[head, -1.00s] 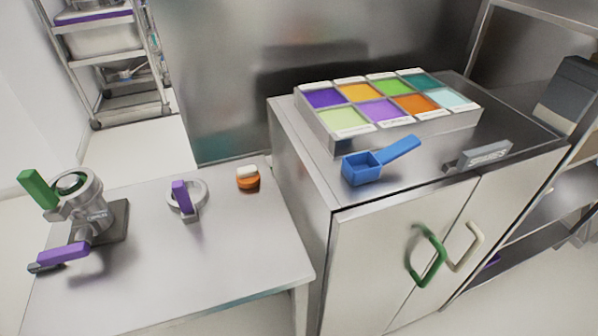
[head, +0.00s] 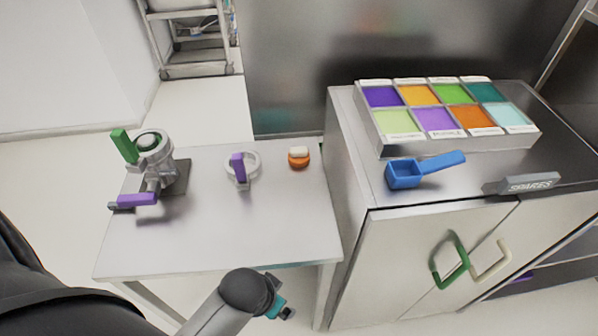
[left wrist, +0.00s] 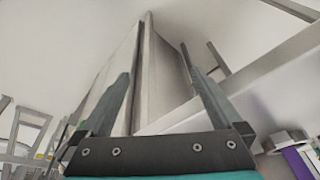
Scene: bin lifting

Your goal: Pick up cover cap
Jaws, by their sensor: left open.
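On the low steel table are a grey ring with a purple handle (head: 240,168) and, to its right, a small round orange piece with a white top (head: 299,157). I cannot tell for sure which is the cover cap. My left gripper (head: 278,298) is in front of the table's front edge, apart from both pieces. In the left wrist view its two fingers (left wrist: 156,62) are spread with nothing between them. A grey and purple piece (left wrist: 297,152), probably the ring, shows at that view's lower right. My right gripper is not in view.
A metal machine with green and purple handles (head: 155,165) stands at the table's left. A steel cabinet (head: 350,180) on the right bears a tray of coloured compartments (head: 385,147), a blue scoop (head: 405,175) and a grey sign (head: 530,183). The table's front half (head: 230,225) is bare.

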